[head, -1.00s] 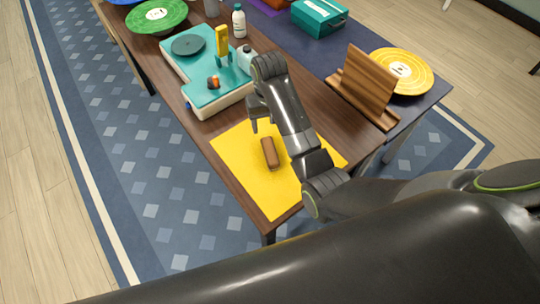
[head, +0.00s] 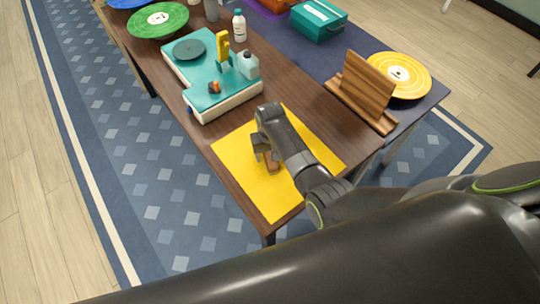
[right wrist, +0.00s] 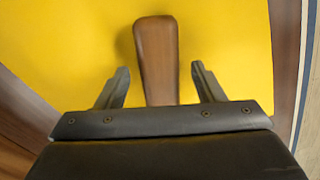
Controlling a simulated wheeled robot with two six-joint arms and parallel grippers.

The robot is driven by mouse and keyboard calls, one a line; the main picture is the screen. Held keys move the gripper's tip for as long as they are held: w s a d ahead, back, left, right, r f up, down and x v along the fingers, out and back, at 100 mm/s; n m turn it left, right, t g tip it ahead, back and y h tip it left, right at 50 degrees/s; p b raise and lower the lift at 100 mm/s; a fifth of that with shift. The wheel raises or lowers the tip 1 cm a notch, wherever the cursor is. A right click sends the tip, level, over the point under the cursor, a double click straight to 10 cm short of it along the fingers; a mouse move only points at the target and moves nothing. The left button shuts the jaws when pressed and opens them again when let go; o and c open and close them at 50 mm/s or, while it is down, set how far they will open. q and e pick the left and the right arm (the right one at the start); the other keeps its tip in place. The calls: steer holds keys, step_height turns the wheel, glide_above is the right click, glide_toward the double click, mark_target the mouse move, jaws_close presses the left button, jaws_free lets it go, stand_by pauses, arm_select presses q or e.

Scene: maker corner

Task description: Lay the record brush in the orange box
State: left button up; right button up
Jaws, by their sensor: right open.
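The record brush (right wrist: 157,58) is a brown wooden bar lying on the yellow mat (head: 232,148). My right gripper (head: 266,163) is open and low over the brush. In the right wrist view the two fingers (right wrist: 160,72) stand either side of the brush's near part, with a gap on each side. In the head view the gripper hides most of the brush (head: 272,167). An orange thing (head: 276,5), probably the orange box, is cut off by the top edge; its inside cannot be seen. My left gripper is not in view.
A teal turntable (head: 208,75) stands beyond the mat, with bottles near it. A wooden stand (head: 362,92) and a yellow record (head: 405,72) are at right. A teal box (head: 318,20) and a green record (head: 158,19) are farther back.

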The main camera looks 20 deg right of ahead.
steer(key=shift+f, duration=0.5)
steer(key=c, duration=1.1)
steer(key=shift+r, duration=0.1)
